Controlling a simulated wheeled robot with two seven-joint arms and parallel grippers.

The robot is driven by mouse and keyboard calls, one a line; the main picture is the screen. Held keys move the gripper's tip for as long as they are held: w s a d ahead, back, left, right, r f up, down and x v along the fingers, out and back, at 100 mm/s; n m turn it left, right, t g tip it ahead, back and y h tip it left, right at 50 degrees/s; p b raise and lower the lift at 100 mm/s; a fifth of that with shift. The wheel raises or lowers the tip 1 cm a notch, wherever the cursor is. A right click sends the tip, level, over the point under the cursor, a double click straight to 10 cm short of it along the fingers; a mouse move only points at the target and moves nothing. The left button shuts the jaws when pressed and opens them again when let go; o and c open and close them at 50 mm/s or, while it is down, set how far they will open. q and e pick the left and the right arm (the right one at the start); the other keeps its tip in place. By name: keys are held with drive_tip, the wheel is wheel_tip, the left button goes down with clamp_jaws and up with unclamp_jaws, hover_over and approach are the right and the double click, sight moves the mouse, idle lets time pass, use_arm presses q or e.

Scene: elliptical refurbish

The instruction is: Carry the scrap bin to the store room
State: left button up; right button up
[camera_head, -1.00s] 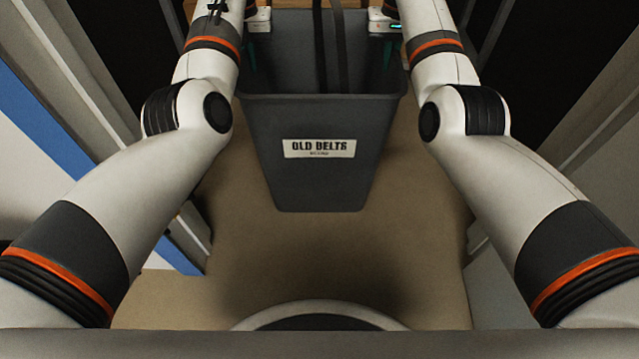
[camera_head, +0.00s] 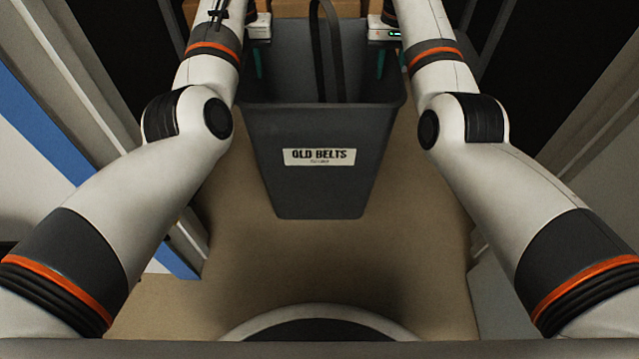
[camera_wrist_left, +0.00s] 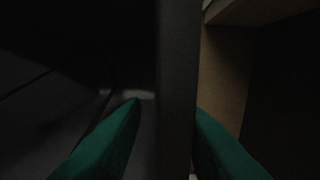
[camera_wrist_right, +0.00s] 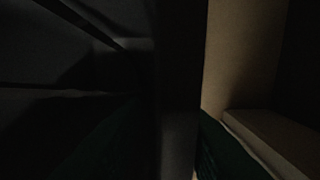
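The scrap bin (camera_head: 318,190) is a dark grey tapered tub with an "OLD BELTS" label (camera_head: 319,157) on its near side. It hangs between my arms in the head view, with dark belts (camera_head: 328,50) inside. My left gripper (camera_head: 256,65) is at its left wall and my right gripper (camera_head: 382,65) at its right wall. In the left wrist view the bin wall (camera_wrist_left: 178,80) runs between the green fingers. The right wrist view is dark, but the wall (camera_wrist_right: 180,80) also stands beside a green finger there; the other finger is barely visible.
Pale door-frame-like uprights stand close on the left (camera_head: 75,95) and right (camera_head: 590,125). A blue strip (camera_head: 40,125) shows on the left. Brown floor (camera_head: 330,260) is clear beneath the bin. A wooden surface (camera_head: 300,6) shows beyond the bin.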

use_arm(q)
wheel_tip(320, 180, up, 11)
drive_tip(key=shift+f, duration=0.15)
drive_tip(key=shift+r, duration=0.45)
use_arm(e)
drive_tip(key=shift+r, duration=0.2)
wheel_tip(320, 180, up, 12)
drive_tip(key=shift+f, duration=0.2)
use_arm(q)
drive_tip(key=shift+d, duration=0.1)
